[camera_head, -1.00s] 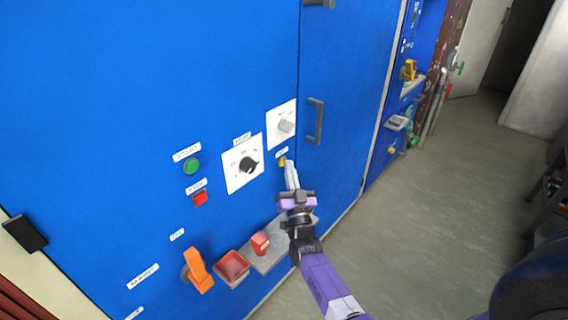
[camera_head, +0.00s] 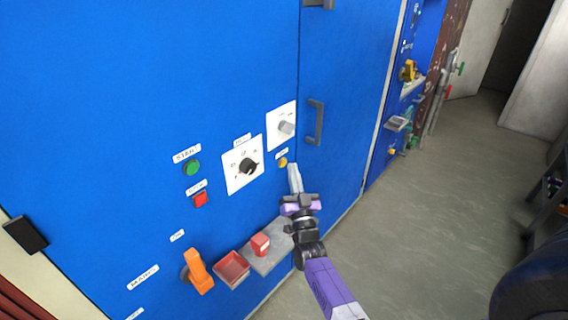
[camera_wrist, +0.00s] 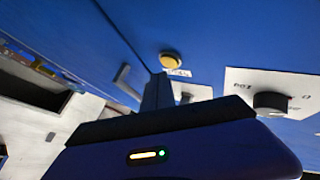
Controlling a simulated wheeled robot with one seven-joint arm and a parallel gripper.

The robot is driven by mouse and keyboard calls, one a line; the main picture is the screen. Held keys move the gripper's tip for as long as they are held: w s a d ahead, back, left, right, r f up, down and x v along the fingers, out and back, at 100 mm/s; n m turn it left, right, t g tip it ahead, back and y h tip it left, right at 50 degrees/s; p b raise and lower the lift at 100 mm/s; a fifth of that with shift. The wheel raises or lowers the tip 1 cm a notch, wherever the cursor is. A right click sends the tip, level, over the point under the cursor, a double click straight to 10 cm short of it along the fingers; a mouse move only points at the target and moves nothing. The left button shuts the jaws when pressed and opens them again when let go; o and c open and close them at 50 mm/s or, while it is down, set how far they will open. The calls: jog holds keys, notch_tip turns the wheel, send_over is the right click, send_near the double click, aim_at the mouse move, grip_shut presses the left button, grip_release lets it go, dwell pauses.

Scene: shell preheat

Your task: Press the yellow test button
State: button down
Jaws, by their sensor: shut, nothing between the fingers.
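The yellow test button (camera_head: 283,162) is a small round button on the blue cabinet front, below a white label and the panel with the grey knob. My gripper (camera_head: 293,167) is shut and empty, with its tips just right of the button in the head view. The button shows whole there and looks apart from the tips. In the wrist view the yellow button (camera_wrist: 171,60) sits above the fingertips (camera_wrist: 159,80), with its label beside it. The exact gap in depth cannot be told.
A black knob (camera_head: 248,166), a grey knob (camera_head: 286,127), a green button (camera_head: 192,167) and a red button (camera_head: 200,199) are nearby. An orange handle (camera_head: 198,270), a red tray (camera_head: 232,268) and a red block (camera_head: 260,244) on a grey shelf stick out below. Open floor lies right.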

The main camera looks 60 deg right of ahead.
jog(key=shift+s+a+p, duration=0.15)
jog(key=shift+s+a, duration=0.05)
jog(key=shift+s, duration=0.6)
jog(key=shift+s+a+p, duration=0.15)
jog(key=shift+s+a, duration=0.05)
jog(key=shift+s, duration=0.6)
jog(key=shift+s+a+p, duration=0.15)
jog(key=shift+s+a, duration=0.05)
jog(key=shift+s, duration=0.6)
jog(key=s+a+r+n+t+y, duration=0.1)
jog(key=s+a+n+y, duration=0.2)
jog(key=a, duration=0.6)
jog(key=s+a+n+t+y, duration=0.15)
jog(key=a+y, duration=0.25)
jog(key=a, duration=0.4)
jog(key=s+a+r+n+t+y, duration=0.1)
jog(key=s+a+n+y, duration=0.2)
jog(key=a, duration=0.6)
jog(key=s+a+r+n+g+y+p, duration=0.1)
jog(key=s+a+r+n+g+y, duration=0.2)
jog(key=s+a, duration=1)
jog(key=a+n+y, duration=0.2)
jog(key=y, duration=0.3)
jog(key=shift+s+a+r+p, duration=0.15)
jog(key=shift+p, duration=0.2)
